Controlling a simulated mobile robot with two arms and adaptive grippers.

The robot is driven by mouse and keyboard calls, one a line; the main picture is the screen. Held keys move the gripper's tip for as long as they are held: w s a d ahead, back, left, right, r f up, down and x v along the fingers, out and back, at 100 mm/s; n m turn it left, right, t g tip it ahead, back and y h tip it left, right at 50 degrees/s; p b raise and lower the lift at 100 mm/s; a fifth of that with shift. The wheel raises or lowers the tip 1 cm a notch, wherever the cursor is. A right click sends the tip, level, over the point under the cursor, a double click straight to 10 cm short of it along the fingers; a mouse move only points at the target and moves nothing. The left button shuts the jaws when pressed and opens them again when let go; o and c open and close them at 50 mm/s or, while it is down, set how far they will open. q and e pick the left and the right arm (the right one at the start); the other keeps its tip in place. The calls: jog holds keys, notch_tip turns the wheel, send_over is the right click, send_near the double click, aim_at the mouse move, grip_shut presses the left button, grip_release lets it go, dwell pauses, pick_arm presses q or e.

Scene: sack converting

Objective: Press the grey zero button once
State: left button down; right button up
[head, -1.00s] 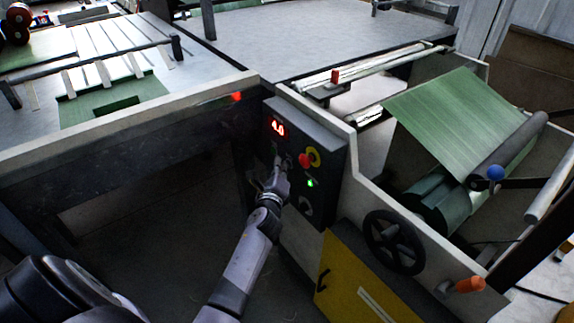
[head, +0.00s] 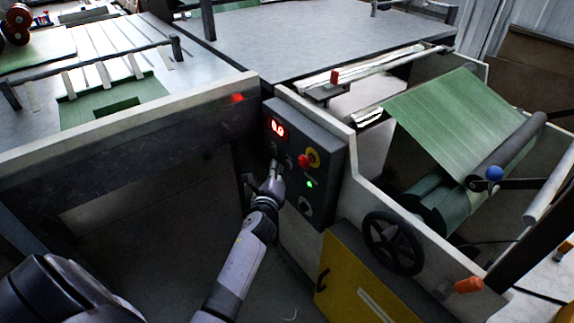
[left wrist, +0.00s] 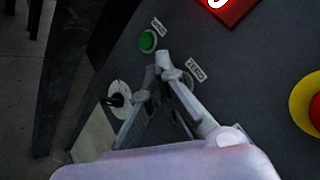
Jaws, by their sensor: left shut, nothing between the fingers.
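The control box (head: 325,165) carries a red display (head: 278,128) that reads 0.0. The left wrist view shows a ZERO label (left wrist: 196,70), with the grey zero button (left wrist: 187,79) beside it, partly hidden behind a finger. My left gripper (head: 275,168) is shut and empty in front of the panel's lower left part. In the left wrist view its fingertips (left wrist: 163,62) lie just left of the ZERO label. I cannot tell whether they touch the panel. My right gripper is not in view.
A green button (left wrist: 148,41) lies up and left of the fingertips. A red stop button on a yellow ring (head: 313,157), a green light (head: 309,184) and a handwheel (head: 394,243) are to the right. A beam (head: 150,115) runs to the left.

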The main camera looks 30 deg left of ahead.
pick_arm(q)
jog(key=shift+s+a+p, duration=0.2)
jog(key=shift+s+a, duration=0.1)
jog(key=shift+s, duration=0.5)
jog(key=shift+s+a+p, duration=0.2)
jog(key=shift+s+a, duration=0.15)
jog(key=shift+s, duration=0.4)
jog(key=shift+s+a+p, duration=0.2)
jog(key=shift+s+a, duration=0.1)
jog(key=shift+s, duration=0.5)
